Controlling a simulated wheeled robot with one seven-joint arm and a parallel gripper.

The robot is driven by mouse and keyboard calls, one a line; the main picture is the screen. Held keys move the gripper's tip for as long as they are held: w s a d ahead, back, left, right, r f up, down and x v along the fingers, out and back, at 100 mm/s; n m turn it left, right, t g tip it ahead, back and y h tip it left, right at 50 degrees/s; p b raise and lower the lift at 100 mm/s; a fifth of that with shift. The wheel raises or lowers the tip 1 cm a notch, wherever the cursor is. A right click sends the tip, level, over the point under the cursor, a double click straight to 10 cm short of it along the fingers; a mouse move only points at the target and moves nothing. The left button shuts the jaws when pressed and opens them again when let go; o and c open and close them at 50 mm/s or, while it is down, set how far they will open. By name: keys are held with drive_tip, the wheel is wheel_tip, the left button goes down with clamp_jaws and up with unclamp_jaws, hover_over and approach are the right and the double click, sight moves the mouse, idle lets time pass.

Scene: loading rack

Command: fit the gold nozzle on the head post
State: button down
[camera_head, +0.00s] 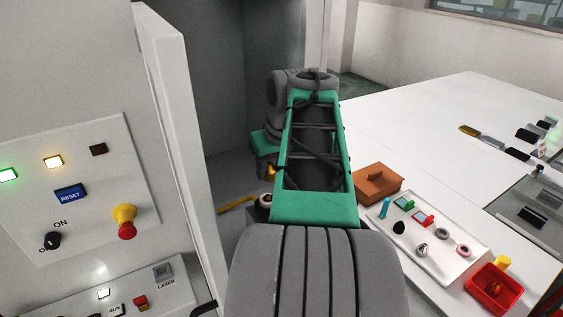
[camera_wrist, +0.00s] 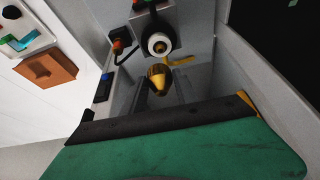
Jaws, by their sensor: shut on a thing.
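The gold nozzle (camera_wrist: 158,79) sits between the fingertips of my gripper (camera_wrist: 159,86), which is shut on it. In the camera_head view the gold nozzle (camera_head: 271,171) is a small patch left of my green wrist. The head post (camera_head: 265,199) is below it, partly hidden by my arm.
The cabinet's open door (camera_head: 172,130) stands close left of my arm. A yellow bar (camera_head: 238,204) lies inside on the floor. At right are a brown box (camera_head: 378,180), a white tray (camera_head: 460,264) with several small parts, and a red bin (camera_head: 494,291).

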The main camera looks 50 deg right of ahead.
sight(267, 194)
drive_tip(key=shift+s+a+n, duration=0.1)
drive_tip(key=shift+a+n, duration=0.1)
drive_tip(key=shift+n, duration=0.1)
drive_tip(key=shift+w+a+n, duration=0.2)
drive_tip(key=shift+w+n, duration=0.05)
drive_tip(key=shift+n, duration=0.05)
drive_tip(key=shift+s, duration=0.1)
drive_tip(key=shift+f+b, duration=1.9)
drive_tip(key=shift+f, duration=0.4)
drive_tip(key=shift+f+b, duration=0.9)
drive_tip(key=shift+f, duration=0.2)
drive_tip(key=c, duration=0.9)
unclamp_jaws()
drive_tip(key=shift+o, duration=0.2)
